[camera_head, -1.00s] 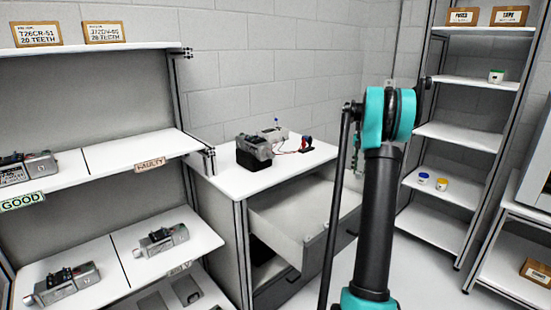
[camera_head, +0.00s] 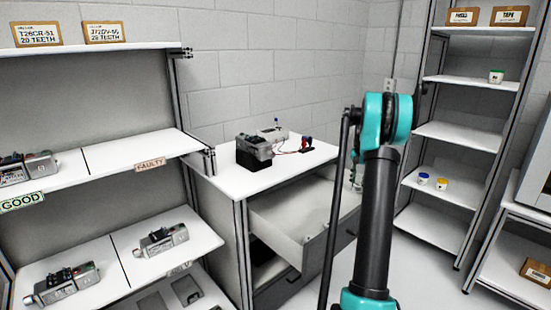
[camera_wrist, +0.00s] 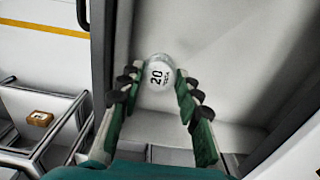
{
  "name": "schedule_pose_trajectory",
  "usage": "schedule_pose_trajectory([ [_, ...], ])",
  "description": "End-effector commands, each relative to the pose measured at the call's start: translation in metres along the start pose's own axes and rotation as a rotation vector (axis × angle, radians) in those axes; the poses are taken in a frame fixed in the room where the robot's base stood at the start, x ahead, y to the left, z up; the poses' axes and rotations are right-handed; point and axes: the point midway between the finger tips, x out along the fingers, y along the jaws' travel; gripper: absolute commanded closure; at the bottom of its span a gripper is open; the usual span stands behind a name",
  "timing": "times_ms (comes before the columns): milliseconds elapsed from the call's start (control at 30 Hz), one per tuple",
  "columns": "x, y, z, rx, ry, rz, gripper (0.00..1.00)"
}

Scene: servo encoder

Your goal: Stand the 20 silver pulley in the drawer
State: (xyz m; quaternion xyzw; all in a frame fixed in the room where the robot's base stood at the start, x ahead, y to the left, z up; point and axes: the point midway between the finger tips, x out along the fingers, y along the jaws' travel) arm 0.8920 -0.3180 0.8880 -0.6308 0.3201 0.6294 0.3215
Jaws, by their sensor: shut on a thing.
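The silver pulley (camera_wrist: 157,83), a pale round piece with a dark "20" on its face, is between the fingers of my gripper (camera_wrist: 158,76) in the wrist view. The fingers are shut on its two sides. Behind it is the pale inside of the open drawer (camera_wrist: 215,50). I cannot tell whether the pulley touches the drawer floor. In the head view the drawer (camera_head: 287,215) is pulled out under the white worktop, and my arm stands in front of its right part. The pulley cannot be made out there.
Shelves with servo units (camera_head: 162,240) are at the left. A rack (camera_head: 458,135) with jars and boxes is at the right. Drawer walls border the gripper's space.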

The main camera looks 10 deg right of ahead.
Motion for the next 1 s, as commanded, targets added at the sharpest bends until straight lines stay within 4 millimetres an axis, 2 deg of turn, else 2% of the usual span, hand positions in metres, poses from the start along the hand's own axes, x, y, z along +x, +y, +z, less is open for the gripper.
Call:
schedule_pose_trajectory([
  [1000,0.065,0.000,0.000,0.000,0.000,0.000,0.94],
])
